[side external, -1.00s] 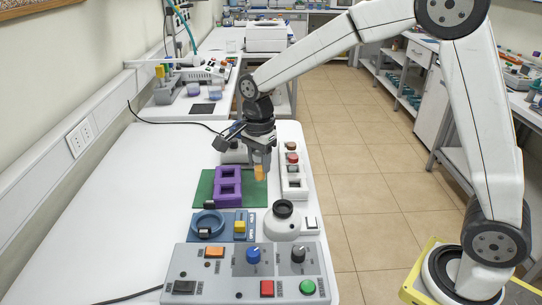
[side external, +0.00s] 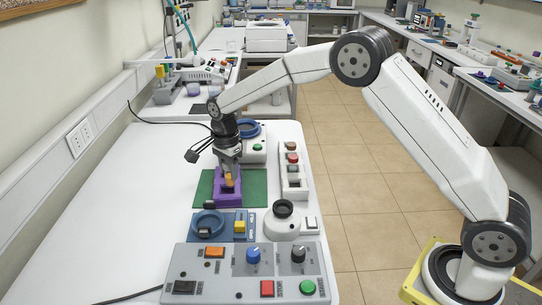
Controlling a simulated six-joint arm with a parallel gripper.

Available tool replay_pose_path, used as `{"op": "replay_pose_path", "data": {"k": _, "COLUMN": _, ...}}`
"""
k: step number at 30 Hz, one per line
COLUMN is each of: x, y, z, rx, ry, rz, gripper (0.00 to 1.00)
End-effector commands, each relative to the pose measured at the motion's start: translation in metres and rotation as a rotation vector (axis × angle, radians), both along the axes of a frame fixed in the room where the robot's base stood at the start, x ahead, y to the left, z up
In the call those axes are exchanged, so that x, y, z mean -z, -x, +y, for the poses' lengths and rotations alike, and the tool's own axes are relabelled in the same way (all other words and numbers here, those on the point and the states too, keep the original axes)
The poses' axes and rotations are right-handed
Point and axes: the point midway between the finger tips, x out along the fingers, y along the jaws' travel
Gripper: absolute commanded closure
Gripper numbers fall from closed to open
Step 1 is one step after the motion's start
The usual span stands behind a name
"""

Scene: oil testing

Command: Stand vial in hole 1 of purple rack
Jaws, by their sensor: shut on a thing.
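The purple rack (side external: 227,201) stands on a green mat (side external: 256,190) on the white table. My gripper (side external: 229,179) points down over the rack and is shut on a vial. The orange part of the vial (side external: 229,183) shows between the fingers, and the vial looks about upright. Its lower end is at the rack, but I cannot tell whether it is inside a hole or just above one. My gripper and the vial hide part of the rack and its holes.
A blue device (side external: 207,222), a white round-topped device (side external: 283,220) and a grey button panel (side external: 245,272) stand in front. A blue-ringed device (side external: 250,132) stands behind. The table's left is clear.

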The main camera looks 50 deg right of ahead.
Motion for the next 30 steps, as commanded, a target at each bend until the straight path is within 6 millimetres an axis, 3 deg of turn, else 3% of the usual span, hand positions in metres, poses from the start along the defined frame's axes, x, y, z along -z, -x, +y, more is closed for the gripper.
{"op": "replay_pose_path", "data": {"k": 17, "x": 0.017, "y": -0.014, "z": 0.001, "rx": 0.0, "ry": 0.0, "rz": 0.0, "gripper": 1.0}}
{"op": "replay_pose_path", "data": {"k": 24, "x": 0.042, "y": -0.015, "z": 0.001, "rx": 0.0, "ry": 0.0, "rz": 0.001, "gripper": 1.0}}
{"op": "replay_pose_path", "data": {"k": 30, "x": 0.049, "y": -0.015, "z": 0.001, "rx": 0.0, "ry": 0.0, "rz": 0.0, "gripper": 1.0}}
